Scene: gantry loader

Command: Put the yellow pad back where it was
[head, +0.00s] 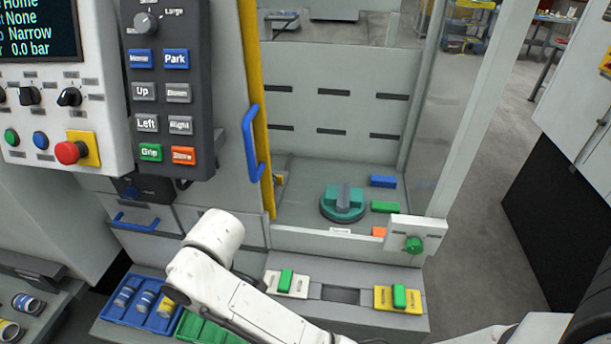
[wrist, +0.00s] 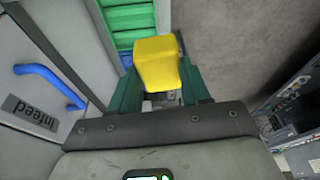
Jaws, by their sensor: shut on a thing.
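In the wrist view the yellow pad (wrist: 157,62) is a solid yellow block between the two dark green fingers of my gripper (wrist: 160,84). My gripper is shut on it. In the head view my white arm reaches down past the bottom edge, and neither my gripper nor the held pad can be seen there.
A ledge holds a white plate (head: 271,285) and a yellow plate (head: 381,299), each with a green block, with a dark slot (head: 340,294) between them. Blue (head: 383,181), green (head: 385,207) and orange (head: 379,232) blocks lie inside the enclosure. A blue tray (head: 112,311) holds cylinders.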

